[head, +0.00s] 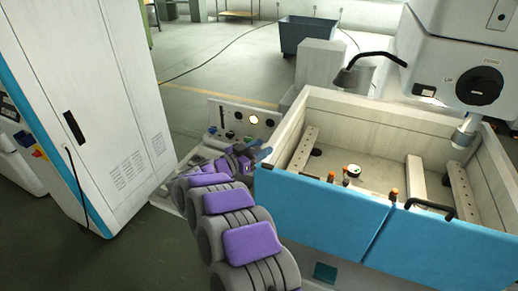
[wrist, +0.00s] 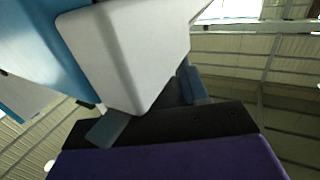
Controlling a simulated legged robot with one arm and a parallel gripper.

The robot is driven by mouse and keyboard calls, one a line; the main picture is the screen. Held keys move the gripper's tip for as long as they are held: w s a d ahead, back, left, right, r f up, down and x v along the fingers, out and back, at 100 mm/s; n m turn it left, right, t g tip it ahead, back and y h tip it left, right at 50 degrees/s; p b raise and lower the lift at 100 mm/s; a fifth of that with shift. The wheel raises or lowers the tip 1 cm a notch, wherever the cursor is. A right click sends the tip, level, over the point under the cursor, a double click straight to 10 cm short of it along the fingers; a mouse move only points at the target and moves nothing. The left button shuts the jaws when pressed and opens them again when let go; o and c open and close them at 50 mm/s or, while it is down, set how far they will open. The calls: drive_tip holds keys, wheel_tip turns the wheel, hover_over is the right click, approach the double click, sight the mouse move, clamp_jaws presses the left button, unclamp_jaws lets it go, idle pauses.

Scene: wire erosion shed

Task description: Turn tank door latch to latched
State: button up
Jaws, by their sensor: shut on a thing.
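The tank (head: 330,100) is an open pale box with a blue front door (head: 320,213) in the head view. My gripper (head: 256,158) is at the tank's left front corner, by the left end of the blue door. In the wrist view, a pale grey block with rounded edges, taken to be the tank door latch (wrist: 130,45), lies between the fingers of my gripper (wrist: 150,107), beside a blue surface. The gripper is shut on it. In the head view the latch is not clearly seen, so its angle cannot be told.
A tall white cabinet (head: 90,90) stands at the left. A low panel with knobs (head: 245,120) is behind my gripper. A black handle (head: 430,208) sits on the door's right part. The machine head (head: 460,60) overhangs the tank. Floor is open beyond.

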drive_tip(key=shift+r, duration=0.1)
drive_tip(key=c, duration=0.3)
drive_tip(key=shift+c, duration=0.2)
